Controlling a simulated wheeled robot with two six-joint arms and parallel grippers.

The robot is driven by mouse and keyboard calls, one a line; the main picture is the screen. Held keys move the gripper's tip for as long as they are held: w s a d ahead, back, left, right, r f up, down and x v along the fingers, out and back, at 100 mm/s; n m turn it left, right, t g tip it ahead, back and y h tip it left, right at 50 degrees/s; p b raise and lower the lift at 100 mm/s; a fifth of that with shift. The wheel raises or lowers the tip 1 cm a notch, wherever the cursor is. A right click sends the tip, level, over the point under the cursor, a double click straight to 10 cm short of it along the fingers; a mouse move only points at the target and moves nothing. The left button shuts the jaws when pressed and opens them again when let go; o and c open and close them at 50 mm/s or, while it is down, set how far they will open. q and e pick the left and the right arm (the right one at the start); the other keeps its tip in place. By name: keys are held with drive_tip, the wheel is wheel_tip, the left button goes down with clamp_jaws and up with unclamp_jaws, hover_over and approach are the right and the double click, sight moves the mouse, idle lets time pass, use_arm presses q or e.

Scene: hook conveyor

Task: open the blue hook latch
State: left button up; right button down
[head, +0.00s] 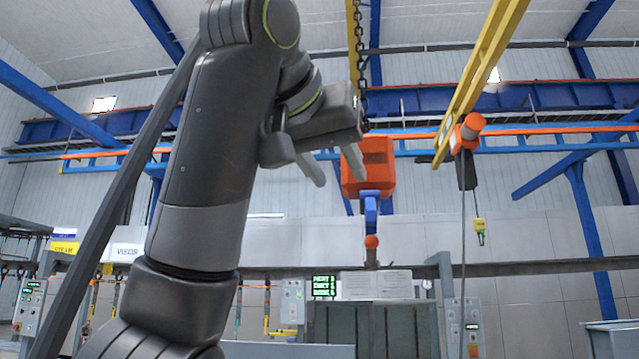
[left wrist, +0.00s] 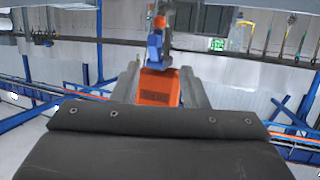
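The blue hook (head: 371,212) hangs under an orange hoist block (head: 378,165), with an orange ball (head: 371,242) at its lower end. I cannot make out whether its latch is open or shut. My left gripper (head: 340,180) is raised beside the hoist block, to its left in the head view, with its fingers spread and empty. In the left wrist view, the blue hook (left wrist: 155,48) and orange block (left wrist: 160,88) show upside down between the two fingers (left wrist: 160,70). The fingers appear apart from the hook. My right gripper is in neither view.
A chain (head: 361,60) runs up from the hoist block. A yellow beam (head: 485,75) with an orange-ended unit (head: 467,132) and hanging cable is at the right. Grey cabinets (head: 385,325) and a control box (head: 292,302) stand below. Space right of the hook looks clear.

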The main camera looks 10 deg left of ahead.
sight(369, 213)
use_arm(q)
drive_tip(key=p+x, duration=0.2)
drive_tip(key=p, duration=0.1)
drive_tip(key=p+x, duration=0.2)
drive_tip(key=p, duration=0.1)
drive_tip(key=d+p+x, duration=0.1)
drive_tip(key=p+x, duration=0.1)
drive_tip(key=p, duration=0.1)
drive_tip(key=shift+w+d+r, duration=0.15)
drive_tip(key=shift+w+d, duration=0.1)
drive_tip(key=shift+w, duration=0.05)
drive_tip(key=x, duration=0.3)
drive_tip(key=shift+s+a+f, duration=0.1)
drive_tip(key=shift+f, duration=0.15)
drive_tip(key=shift+x, duration=0.8)
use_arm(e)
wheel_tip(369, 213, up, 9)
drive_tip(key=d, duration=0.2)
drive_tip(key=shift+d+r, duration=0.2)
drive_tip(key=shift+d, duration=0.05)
use_arm(q)
drive_tip(key=c, duration=0.7)
drive_tip(key=shift+r, duration=0.1)
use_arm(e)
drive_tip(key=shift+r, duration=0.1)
